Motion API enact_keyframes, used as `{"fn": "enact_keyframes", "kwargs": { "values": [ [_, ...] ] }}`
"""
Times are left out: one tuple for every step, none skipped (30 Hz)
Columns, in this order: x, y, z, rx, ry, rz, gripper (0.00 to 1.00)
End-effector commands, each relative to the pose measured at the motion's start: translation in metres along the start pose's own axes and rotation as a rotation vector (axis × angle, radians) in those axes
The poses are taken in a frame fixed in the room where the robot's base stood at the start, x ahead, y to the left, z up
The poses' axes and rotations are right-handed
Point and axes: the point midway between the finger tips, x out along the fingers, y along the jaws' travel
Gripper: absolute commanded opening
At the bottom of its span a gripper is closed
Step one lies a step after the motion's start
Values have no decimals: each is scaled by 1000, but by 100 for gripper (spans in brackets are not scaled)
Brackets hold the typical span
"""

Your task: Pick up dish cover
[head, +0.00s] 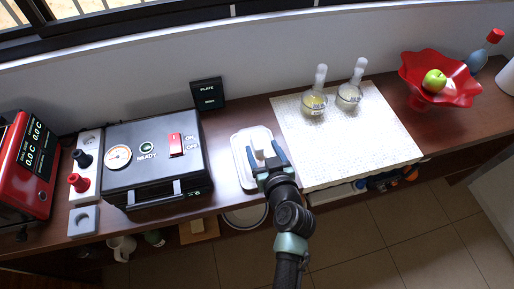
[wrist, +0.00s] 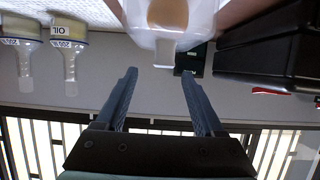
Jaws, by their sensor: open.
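The dish cover (head: 257,137) is a white, rounded rectangular lid in the middle of the counter, just left of the white mat. In the wrist view the cover (wrist: 192,20) is translucent, at the top edge, with a tan shape showing through it. Its small tab-like handle (wrist: 165,55) points toward the gap between my fingers. My gripper (head: 264,157) is open over the near part of the cover. In the wrist view the gripper's fingertips (wrist: 159,73) stand apart with nothing clearly between them. Whether they touch the cover I cannot tell.
A black appliance (head: 150,150) stands close on the left, with a small black PLATE sign (head: 208,93) behind. A white textured mat (head: 345,150) with two flasks (head: 315,100) lies on the right. A red bowl (head: 440,85) holds a green apple (head: 434,80).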

Motion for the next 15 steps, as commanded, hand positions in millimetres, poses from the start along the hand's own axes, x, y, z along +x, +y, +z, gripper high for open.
{"fn": "enact_keyframes", "kwargs": {
  "values": [
    [3, -1, 0, 0, 0, -1, 70],
    [6, -1, -1, 0, 1, -2, 70],
    [10, -2, 0, 0, 0, -3, 70],
    [13, -2, 0, 0, 0, -3, 70],
    [17, -3, 0, 0, 0, -2, 70],
    [23, -4, 1, 0, 0, -2, 70],
    [26, -4, 1, 0, 0, -3, 70],
    [30, -5, 1, -1, 0, -2, 70],
    [36, -4, 2, 0, 1, -2, 70],
    [39, -4, 2, 0, 1, -2, 70],
    [42, -4, 2, 1, 1, -2, 70],
    [45, -4, 2, 0, 0, -2, 70],
    [47, -4, 2, 0, 1, -2, 70],
    [49, -4, 2, 0, 1, -2, 70],
    [50, -4, 2, 0, 1, -1, 70]
  ]
}}
